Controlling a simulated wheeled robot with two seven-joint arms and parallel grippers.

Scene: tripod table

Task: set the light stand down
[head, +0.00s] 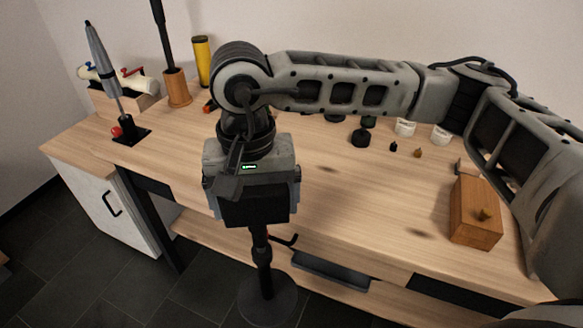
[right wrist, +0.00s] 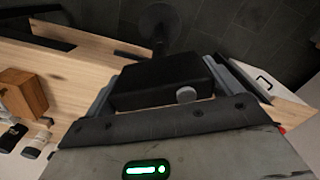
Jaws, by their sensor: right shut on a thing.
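The light stand (head: 262,255) is a black pole with a boxy black head at the top and a round dark base (head: 268,303) at the bottom. It hangs roughly upright in front of the table's near edge. My right gripper (head: 254,205) points down and is shut on the black head. In the right wrist view the head (right wrist: 158,82), with a grey knob, sits between the two fingers, and the round base shows beyond it. I cannot tell whether the base touches the floor. My left gripper is not in view.
The wooden workbench (head: 330,190) has a lower shelf behind the stand. A wooden box (head: 476,212), small bottles and jars stand on its right part. A white cabinet (head: 108,205) is under its left end. Dark tiled floor (head: 110,280) is open at front left.

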